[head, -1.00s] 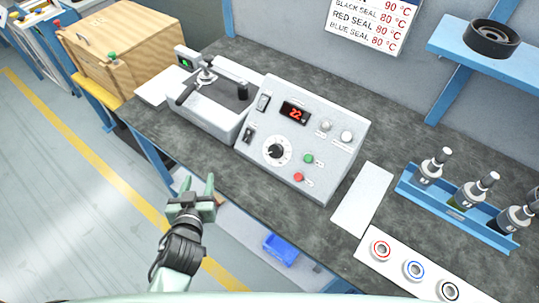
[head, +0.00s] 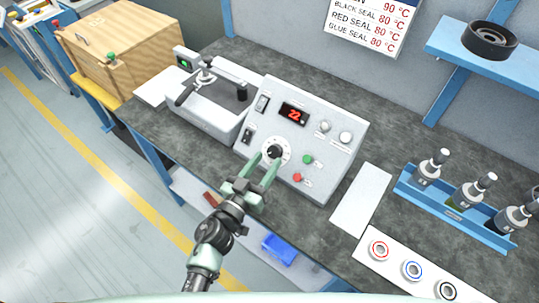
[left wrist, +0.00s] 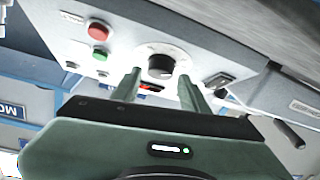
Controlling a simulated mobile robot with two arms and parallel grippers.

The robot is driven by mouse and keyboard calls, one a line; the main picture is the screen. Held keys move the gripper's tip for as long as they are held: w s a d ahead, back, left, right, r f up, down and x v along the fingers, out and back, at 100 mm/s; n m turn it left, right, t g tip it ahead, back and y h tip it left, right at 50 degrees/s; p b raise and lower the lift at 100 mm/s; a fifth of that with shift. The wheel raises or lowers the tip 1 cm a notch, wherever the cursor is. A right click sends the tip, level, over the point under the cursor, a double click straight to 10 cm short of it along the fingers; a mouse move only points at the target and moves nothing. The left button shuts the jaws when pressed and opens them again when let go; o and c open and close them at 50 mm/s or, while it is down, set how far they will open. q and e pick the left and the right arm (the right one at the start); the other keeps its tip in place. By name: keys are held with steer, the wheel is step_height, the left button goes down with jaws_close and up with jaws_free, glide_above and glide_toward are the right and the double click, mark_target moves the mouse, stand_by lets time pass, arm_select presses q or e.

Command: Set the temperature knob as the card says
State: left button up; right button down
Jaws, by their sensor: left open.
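The temperature knob (head: 274,151) is a black dial on a white scale on the sloped front of the grey control box (head: 330,128). In the left wrist view the knob (left wrist: 161,67) lies just ahead, between the two fingers. My left gripper (head: 265,160) is open, its fingertips at the lower edge of the dial; contact cannot be told. The red display (head: 293,114) reads about 22. My right gripper is not in view.
Green (head: 307,159) and red (head: 297,177) buttons sit right of the dial, and switches to its left. A grey device with a black lever (head: 188,93) stands left of the box. Ringed seals (head: 380,249) and a blue bottle rack (head: 450,212) are at right.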

mark_target(274, 152)
arm_select(q)
steer(key=x, duration=0.2)
steer(key=shift+w+d, duration=0.1)
steer(key=shift+w, duration=0.15)
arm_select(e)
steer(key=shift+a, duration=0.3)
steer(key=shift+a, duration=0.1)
arm_select(q)
jaws_close()
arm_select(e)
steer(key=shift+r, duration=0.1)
arm_select(q)
steer(key=shift+w+m, duration=0.1)
steer(key=shift+m, duration=0.2)
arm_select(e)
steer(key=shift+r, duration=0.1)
